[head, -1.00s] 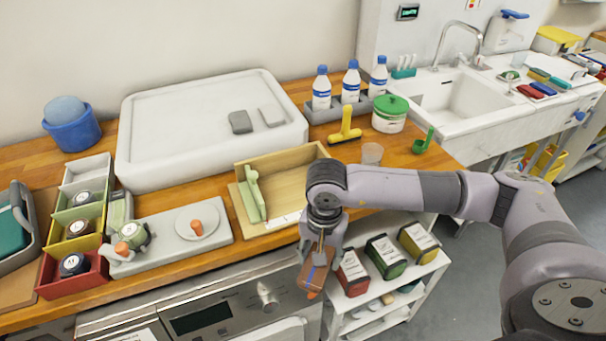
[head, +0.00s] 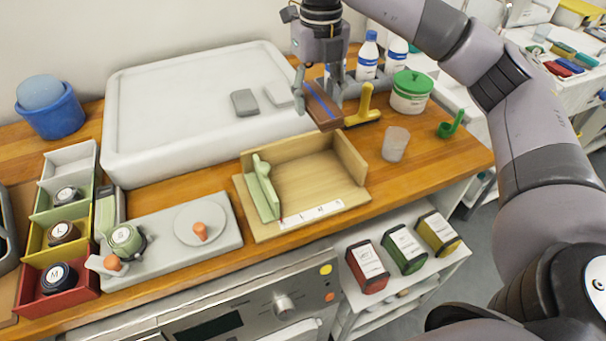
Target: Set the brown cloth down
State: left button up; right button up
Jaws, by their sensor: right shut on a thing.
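The brown cloth (head: 325,113) is a folded brown block with a blue stripe. My right gripper (head: 318,88) is shut on it, with a finger at either side. The cloth hangs tilted in the air, in front of the right end of the white tray and behind the wooden folding corner, left of the yellow scraper. I cannot tell its exact height above the counter. My left gripper is not in view.
The wooden corner (head: 310,188) has a bare floor with a green slider at its left. The white tray (head: 150,140) holds two grey pads. The yellow scraper (head: 364,105), clear cup (head: 395,144), green-lidded tub (head: 410,92) and bottles (head: 367,56) stand close by on the right.

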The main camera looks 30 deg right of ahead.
aim_at(315, 179)
notch_tip(315, 179, down, 19)
jog(key=p, duration=0.4)
jog(key=shift+s+d+f, duration=0.1)
jog(key=shift+f, duration=0.25)
jog(key=shift+f, duration=0.2)
jog(key=o, duration=1.2)
jog(key=shift+r, duration=0.1)
jog(key=shift+c, duration=0.2)
